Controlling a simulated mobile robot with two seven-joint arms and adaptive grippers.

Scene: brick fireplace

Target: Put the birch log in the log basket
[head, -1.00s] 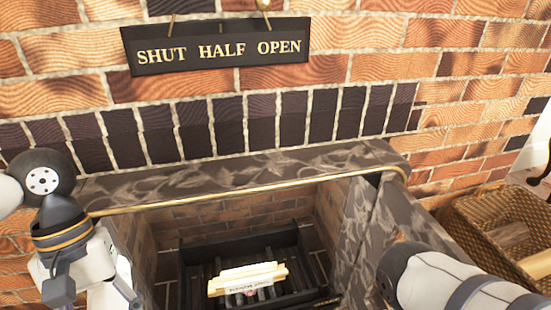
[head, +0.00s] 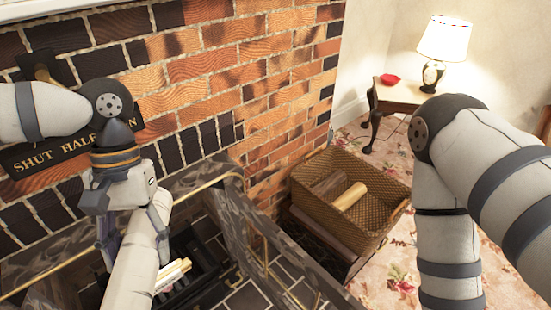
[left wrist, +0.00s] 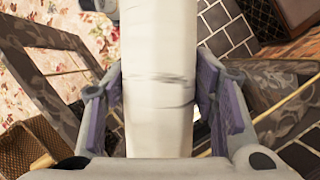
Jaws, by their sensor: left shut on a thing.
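The birch log (head: 132,275), pale with thin dark marks, is held between the fingers of my left gripper (head: 132,235) in the head view. It hangs in front of the fireplace, its lower end cut off by the picture edge. In the left wrist view the log (left wrist: 158,75) runs up between the purple finger pads of the gripper (left wrist: 160,105). The wicker log basket (head: 378,222) stands to the right of the fireplace, well apart from the log. My right gripper is out of view; only links of that arm show.
A dark log (head: 328,184) and a light log (head: 351,195) lie in the basket. The stone fire surround (head: 225,200) stands between log and basket. A grate (head: 200,262) sits in the fireplace. A side table (head: 395,97) with a lamp (head: 445,40) is behind.

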